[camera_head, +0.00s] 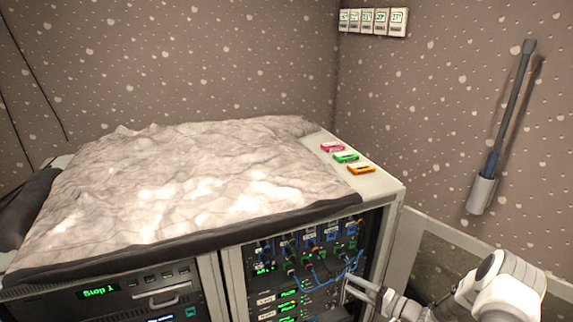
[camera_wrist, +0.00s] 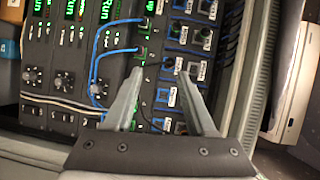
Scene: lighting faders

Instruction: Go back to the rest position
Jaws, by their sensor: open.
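My gripper (camera_head: 352,287) is at the lower right in the head view, in front of the right side of the equipment rack (camera_head: 320,250). In the wrist view my gripper (camera_wrist: 160,80) is open, with its two fingers apart and nothing between them. Behind the fingers is the rack's panel (camera_wrist: 65,92) with knobs, green displays, labelled sockets and blue cables. I cannot tell whether the fingertips touch the panel. My white arm comes in from the lower right of the head view.
A rumpled pale cover (camera_head: 180,180) lies on the cabinet top. Pink (camera_head: 332,147), green (camera_head: 345,157) and orange (camera_head: 361,169) cassettes lie on the bare right strip. Blue cables (camera_head: 318,275) hang from the panel. A dark rod in a grey holder (camera_head: 481,194) is on the right wall.

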